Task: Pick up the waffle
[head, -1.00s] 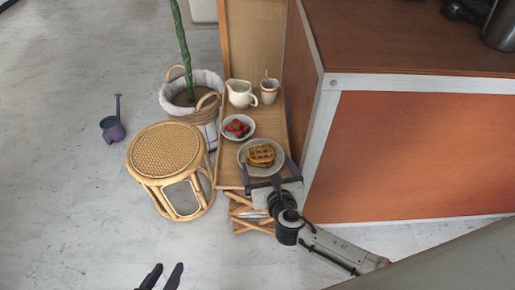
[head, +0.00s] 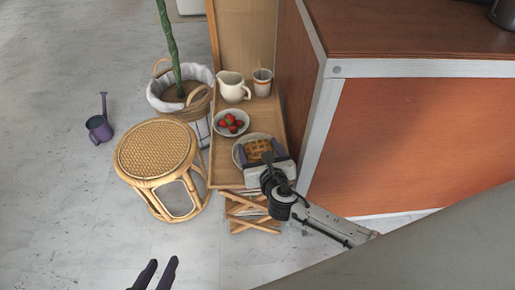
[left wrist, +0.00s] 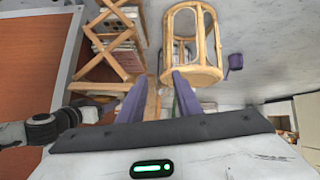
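The waffle (head: 259,148), golden brown, lies on a grey-white plate (head: 237,154) at the near end of the wooden cart tray. My right gripper (head: 261,149) is over the plate with one purple finger on each side of the waffle. The fingers are close to its edges; I cannot tell whether they press on it. The waffle does not look raised. My left gripper (head: 157,272) is at the bottom of the head view, far from the plate, with its fingers apart and empty. It also shows in the left wrist view (left wrist: 158,92).
A bowl of strawberries (head: 231,123), a cream jug (head: 233,87) and a cup (head: 262,82) stand behind the plate. A rattan stool (head: 155,150) is left of the cart. The orange counter (head: 420,140) stands close on the right.

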